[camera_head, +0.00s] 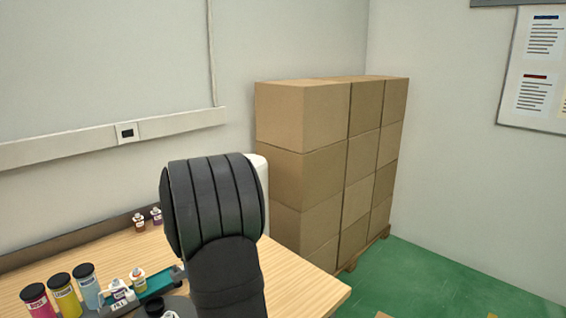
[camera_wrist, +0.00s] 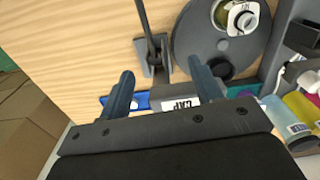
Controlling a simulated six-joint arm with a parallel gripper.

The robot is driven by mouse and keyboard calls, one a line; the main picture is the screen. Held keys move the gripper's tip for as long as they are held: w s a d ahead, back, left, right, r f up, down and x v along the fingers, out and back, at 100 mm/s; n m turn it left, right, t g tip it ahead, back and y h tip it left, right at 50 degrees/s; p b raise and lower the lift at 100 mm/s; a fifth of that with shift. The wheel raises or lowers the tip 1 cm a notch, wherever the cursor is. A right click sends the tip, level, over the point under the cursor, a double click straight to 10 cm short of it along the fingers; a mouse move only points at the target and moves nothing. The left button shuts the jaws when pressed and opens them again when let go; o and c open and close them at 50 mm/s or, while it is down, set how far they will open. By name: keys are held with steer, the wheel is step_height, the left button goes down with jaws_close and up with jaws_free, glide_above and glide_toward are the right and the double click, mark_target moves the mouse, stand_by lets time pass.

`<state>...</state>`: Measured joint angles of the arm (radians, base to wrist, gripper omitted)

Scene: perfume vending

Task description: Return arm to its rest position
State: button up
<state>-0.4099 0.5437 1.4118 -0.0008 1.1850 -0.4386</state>
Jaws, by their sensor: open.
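My gripper (camera_wrist: 161,68) shows in the wrist view with its two fingers spread and nothing between them. It hangs over the wooden table (camera_wrist: 80,45), near a label reading CAP (camera_wrist: 181,103) and a grey round disc (camera_wrist: 205,55). A small bottle with a pale top (camera_wrist: 241,18) sits on the disc. In the head view my dark arm stands in the middle and hides part of the table (camera_head: 300,285); the fingers cannot be made out there.
Pink (camera_head: 38,302), yellow (camera_head: 65,297) and blue (camera_head: 88,288) cylinders stand at the lower left. Small bottles (camera_head: 138,222) stand along the table's back. Stacked cardboard boxes (camera_head: 300,118) stand behind the table on the right. Green floor (camera_head: 430,285) is mostly clear.

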steer(key=w+d, duration=0.4)
steer(key=w, duration=0.3)
steer(key=w+a+r+n, duration=0.1)
steer(key=a+n, duration=0.4)
steer(key=a, duration=0.5)
steer(key=shift+w+a, duration=0.35)
steer(key=shift+w, duration=0.55)
steer(key=o, duration=0.9)
steer(key=w+d+r+n+t+y, duration=0.1)
steer(key=w+d+r+n+y, duration=0.5)
steer(key=n, duration=0.6)
step_height(320, 180, down, 8)
steer(key=a+h, duration=0.1)
steer(key=a, duration=0.1)
steer(key=shift+a+n+h, duration=0.2)
steer(key=shift+n+h, duration=0.1)
